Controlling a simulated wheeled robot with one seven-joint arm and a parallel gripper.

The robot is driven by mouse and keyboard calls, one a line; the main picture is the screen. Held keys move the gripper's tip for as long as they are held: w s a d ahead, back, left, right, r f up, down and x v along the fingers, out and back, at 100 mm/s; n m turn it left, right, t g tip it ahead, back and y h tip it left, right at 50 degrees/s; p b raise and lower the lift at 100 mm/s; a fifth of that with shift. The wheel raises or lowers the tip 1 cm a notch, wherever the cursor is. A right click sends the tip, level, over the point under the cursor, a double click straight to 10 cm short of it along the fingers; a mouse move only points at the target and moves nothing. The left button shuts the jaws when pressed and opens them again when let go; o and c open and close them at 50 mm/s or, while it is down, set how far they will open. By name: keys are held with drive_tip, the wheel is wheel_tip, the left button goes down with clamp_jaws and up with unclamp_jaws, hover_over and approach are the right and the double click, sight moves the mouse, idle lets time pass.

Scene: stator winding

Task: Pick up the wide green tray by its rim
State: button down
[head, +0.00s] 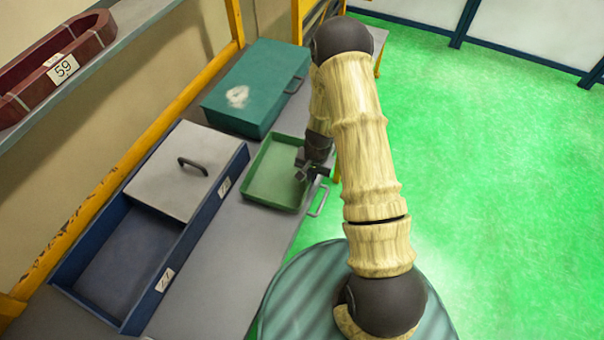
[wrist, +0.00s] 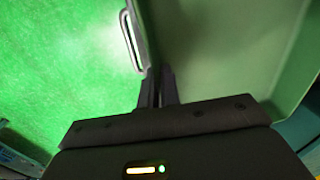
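The wide green tray (head: 272,176) is a shallow open box, empty, on the grey worktop between the blue bin and the teal box. Its handle (head: 319,201) sticks out on the right side; it also shows in the wrist view (wrist: 132,41). My gripper (head: 303,173) is at the tray's right rim, pointing down. In the wrist view the two dark fingers (wrist: 159,76) are close together astride the tray's wall, next to the handle, with one finger inside. The tray's inside (wrist: 215,50) fills the upper right there. The exact finger contact is hard to see.
A teal box (head: 262,85) with a handle stands just behind the tray. A blue bin (head: 120,315) with a grey handled lid (head: 180,170) stands left. A red tray marked 59 (head: 45,75) is on an upper shelf. Green floor (head: 480,180) lies open to the right.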

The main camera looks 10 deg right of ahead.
wheel_tip(320, 180, up, 10)
drive_tip(key=shift+f+b, duration=0.1)
drive_tip(key=shift+b, duration=0.9)
